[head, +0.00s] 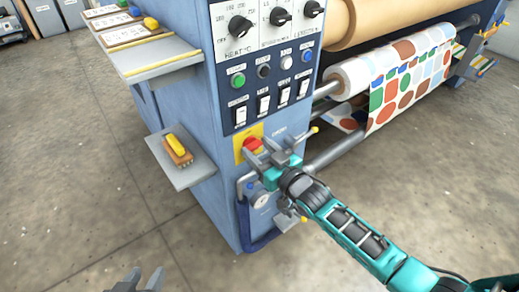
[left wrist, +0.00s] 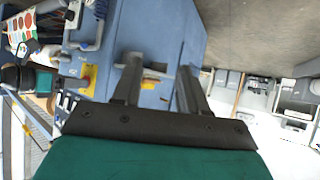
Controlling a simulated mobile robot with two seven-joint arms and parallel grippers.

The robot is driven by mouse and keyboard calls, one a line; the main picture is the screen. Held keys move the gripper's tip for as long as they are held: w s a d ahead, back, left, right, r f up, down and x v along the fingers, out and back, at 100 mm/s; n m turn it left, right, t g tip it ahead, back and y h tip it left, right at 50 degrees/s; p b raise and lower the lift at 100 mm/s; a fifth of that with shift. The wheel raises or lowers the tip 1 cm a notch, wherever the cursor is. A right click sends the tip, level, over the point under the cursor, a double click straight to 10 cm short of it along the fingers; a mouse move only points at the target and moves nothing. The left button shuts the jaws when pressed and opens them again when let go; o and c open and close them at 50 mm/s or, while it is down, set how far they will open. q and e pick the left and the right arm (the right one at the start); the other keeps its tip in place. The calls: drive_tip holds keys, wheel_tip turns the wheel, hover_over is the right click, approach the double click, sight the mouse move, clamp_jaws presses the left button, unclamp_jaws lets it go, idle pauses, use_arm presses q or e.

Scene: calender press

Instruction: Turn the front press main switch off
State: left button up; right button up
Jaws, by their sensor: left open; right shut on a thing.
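The main switch is a red knob (head: 252,145) on a yellow plate (head: 239,156), low on the press's blue front panel below a row of rocker switches. My right gripper (head: 261,152) reaches in from the lower right and is shut on the red knob, its fingers partly hiding it. My left gripper (head: 146,276) is at the bottom edge of the head view, open and empty, well away from the switch. In the left wrist view its two fingers (left wrist: 157,78) stand apart, with the blue press body behind them.
A small side shelf (head: 190,178) holds a brush with a yellow handle (head: 178,146). Above it a larger shelf (head: 155,58) juts out. A patterned fabric roll (head: 395,75) is right of the panel. The concrete floor (head: 80,190) at left is clear.

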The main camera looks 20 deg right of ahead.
drive_tip(key=shift+n+p, duration=0.45)
drive_tip(key=shift+n, duration=0.55)
drive_tip(key=n, duration=0.2)
drive_tip(key=shift+a+n+p, duration=0.1)
drive_tip(key=shift+n+p, duration=0.2)
drive_tip(key=shift+p, duration=0.1)
drive_tip(key=n, duration=0.3)
drive_tip(key=shift+s+f+n, duration=0.1)
drive_tip(key=shift+n, duration=0.2)
drive_tip(key=n, duration=0.2)
drive_tip(key=shift+a+n, duration=0.1)
drive_tip(key=shift+n, duration=0.3)
drive_tip(key=n, duration=0.3)
drive_tip(key=shift+f, duration=0.15)
drive_tip(key=shift+n+b, duration=0.4)
drive_tip(key=shift+n, duration=1.2)
use_arm(q)
drive_tip(key=shift+s+a+r, duration=0.1)
drive_tip(key=shift+s+a, duration=0.05)
drive_tip(key=shift+r, duration=0.2)
use_arm(e)
drive_tip(key=shift+n, duration=0.3)
